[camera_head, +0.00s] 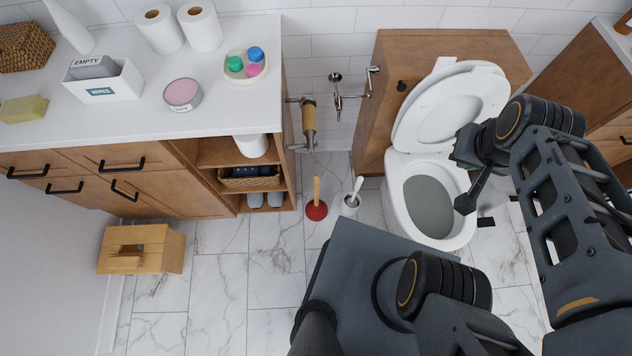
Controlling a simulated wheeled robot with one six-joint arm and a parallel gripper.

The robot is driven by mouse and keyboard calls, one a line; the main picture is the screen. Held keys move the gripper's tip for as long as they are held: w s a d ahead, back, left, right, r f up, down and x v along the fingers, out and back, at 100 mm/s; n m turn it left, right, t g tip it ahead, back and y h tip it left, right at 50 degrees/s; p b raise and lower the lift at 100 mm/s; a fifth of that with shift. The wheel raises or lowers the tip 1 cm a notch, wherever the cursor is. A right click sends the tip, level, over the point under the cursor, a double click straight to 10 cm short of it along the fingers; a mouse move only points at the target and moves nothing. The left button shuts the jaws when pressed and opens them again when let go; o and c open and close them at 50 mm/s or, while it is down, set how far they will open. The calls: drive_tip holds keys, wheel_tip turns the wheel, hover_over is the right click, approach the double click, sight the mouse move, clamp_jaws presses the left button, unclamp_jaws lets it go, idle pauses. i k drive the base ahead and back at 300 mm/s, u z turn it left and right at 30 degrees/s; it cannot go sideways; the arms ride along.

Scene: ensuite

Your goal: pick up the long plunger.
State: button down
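One plunger (316,205) stands upright on the marble floor, with a red rubber cup and a light wooden handle. It is between the wooden vanity and the toilet, just left of a white toilet brush in its holder. My gripper (467,200) hangs over the toilet bowl, well to the right of the plunger and apart from it. It is seen side-on as a dark shape, so the gap between its fingers does not show. No object is visible in it.
The toilet (432,190) has its lid raised. The toilet brush (351,200) stands close beside the plunger. The vanity (170,180) with open shelves is at left, and a wooden step stool (142,249) is in front. The floor between stool and plunger is clear.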

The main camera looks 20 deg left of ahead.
sight(316, 209)
drive_tip(key=k, duration=1.2)
drive_tip(key=u, duration=0.8)
drive_tip(key=i, duration=0.7)
drive_tip(key=u, duration=0.45)
